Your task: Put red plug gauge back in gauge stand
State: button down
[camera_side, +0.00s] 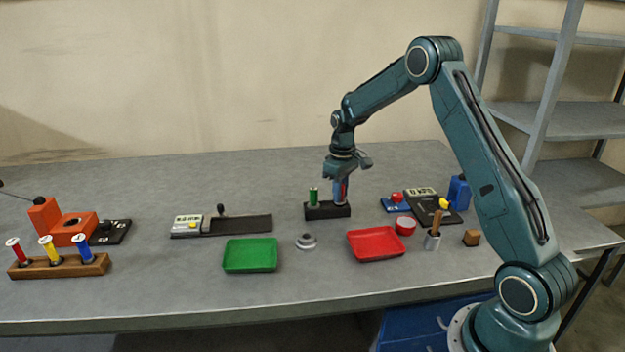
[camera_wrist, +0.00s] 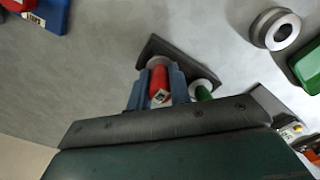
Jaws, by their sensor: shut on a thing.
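The red plug gauge (camera_wrist: 159,82) is between the blue fingers of my gripper (camera_wrist: 157,92) in the wrist view. My gripper (camera_side: 341,188) is shut on it and points down over the right part of the black gauge stand (camera_side: 327,211). The gauge's lower end is at the stand, beside a pale ring on its top; I cannot tell how deep it sits. The green plug gauge (camera_side: 313,196) stands upright in the left part of the stand. It also shows in the wrist view (camera_wrist: 203,93). My fingers hide much of the red gauge in the side view.
A green tray (camera_side: 250,255), a grey ring (camera_side: 306,242) and a red tray (camera_side: 376,244) lie in front of the stand. A black device (camera_side: 250,223) is at left. A blue block with a red button (camera_side: 396,203) is at right. The table behind is clear.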

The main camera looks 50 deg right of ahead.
jog(key=shift+f, duration=0.5)
dwell(1.2)
jog(key=c, duration=0.6)
grip_release()
jog(key=shift+c, duration=0.2)
jog(key=shift+r, duration=0.25)
jog(key=shift+r, duration=3.25)
jog(key=shift+r, duration=0.1)
